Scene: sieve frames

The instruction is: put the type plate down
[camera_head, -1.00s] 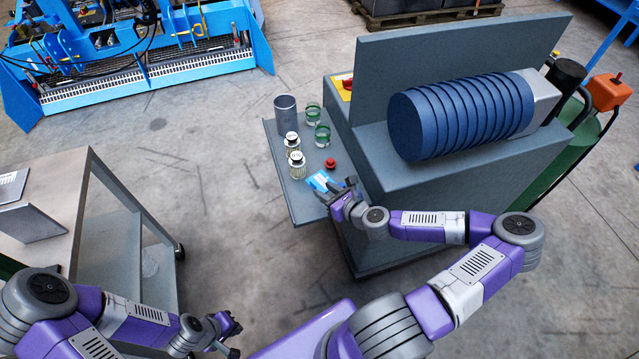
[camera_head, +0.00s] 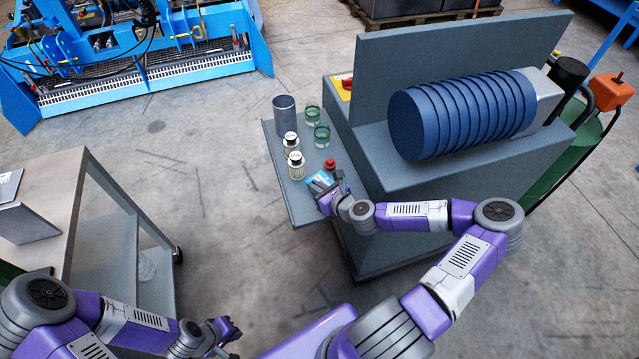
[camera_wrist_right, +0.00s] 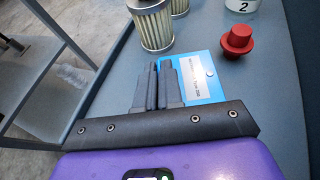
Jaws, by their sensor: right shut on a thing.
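The type plate is a blue card (camera_wrist_right: 201,78) with a pale label and a small hole near one corner. In the right wrist view it lies at or just above the grey shelf (camera_wrist_right: 115,95); I cannot tell whether it touches. My right gripper (camera_wrist_right: 166,66) is shut on the plate's left part, its fingers hiding that part. In the head view the plate (camera_head: 318,180) is mostly hidden by my right gripper (camera_head: 328,190) near the shelf's front end. My left gripper (camera_head: 228,330) is low at the left, away from the shelf; its fingers look apart and empty.
A red knobbed part (camera_wrist_right: 238,39) stands right beside the plate. Metal filter cartridges (camera_wrist_right: 152,25), green-ringed jars (camera_head: 321,134) and a grey cylinder (camera_head: 285,114) stand farther back on the shelf. The grey machine (camera_head: 370,150) borders it on the right. A metal cart (camera_head: 105,215) is at left.

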